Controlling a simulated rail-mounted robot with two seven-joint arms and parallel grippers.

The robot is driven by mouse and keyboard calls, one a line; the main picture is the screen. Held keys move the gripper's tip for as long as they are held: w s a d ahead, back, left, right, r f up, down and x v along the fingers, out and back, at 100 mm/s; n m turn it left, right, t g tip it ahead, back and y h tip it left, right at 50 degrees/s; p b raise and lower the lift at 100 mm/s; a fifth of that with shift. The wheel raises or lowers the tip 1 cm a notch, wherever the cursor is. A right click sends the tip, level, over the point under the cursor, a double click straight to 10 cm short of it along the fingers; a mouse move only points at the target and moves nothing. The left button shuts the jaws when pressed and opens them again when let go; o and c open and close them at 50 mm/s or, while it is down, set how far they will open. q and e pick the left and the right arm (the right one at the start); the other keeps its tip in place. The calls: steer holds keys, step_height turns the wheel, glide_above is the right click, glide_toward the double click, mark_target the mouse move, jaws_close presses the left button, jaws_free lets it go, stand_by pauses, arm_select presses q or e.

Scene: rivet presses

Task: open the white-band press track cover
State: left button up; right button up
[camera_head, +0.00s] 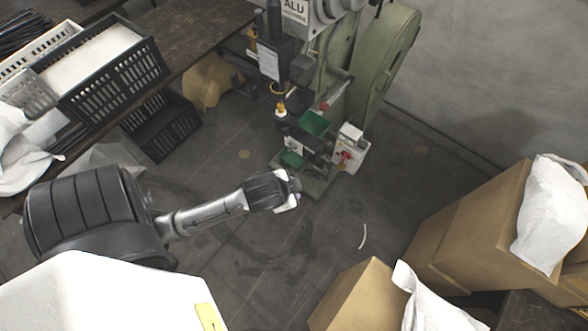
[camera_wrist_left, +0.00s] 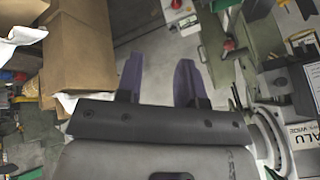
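A green rivet press (camera_head: 385,65) stands at the top middle of the head view, with a plate (camera_head: 295,10) marked "ALU" at its head. Part of the press (camera_wrist_left: 262,35) also shows at the right of the left wrist view, with a sideways "ALU" plate (camera_wrist_left: 302,130). I cannot make out a white band or tell which part is the track cover. My left gripper (camera_head: 290,189) is in front of the press base, low in the picture and apart from the press head. In the wrist view its two fingers (camera_wrist_left: 158,78) are spread with only floor between them. My right gripper is out of view.
A white control box (camera_head: 350,150) with a red knob sits at the press base, beside green trays (camera_head: 314,123). Cardboard boxes (camera_head: 475,225) and white bags (camera_head: 548,215) fill the lower right. A bench (camera_head: 195,30) and black crates (camera_head: 115,75) are at the upper left.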

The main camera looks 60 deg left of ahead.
arm_select(q)
steer(key=shift+s+d+r, duration=0.2)
steer(key=shift+s+d, duration=0.1)
steer(key=shift+d, duration=0.35)
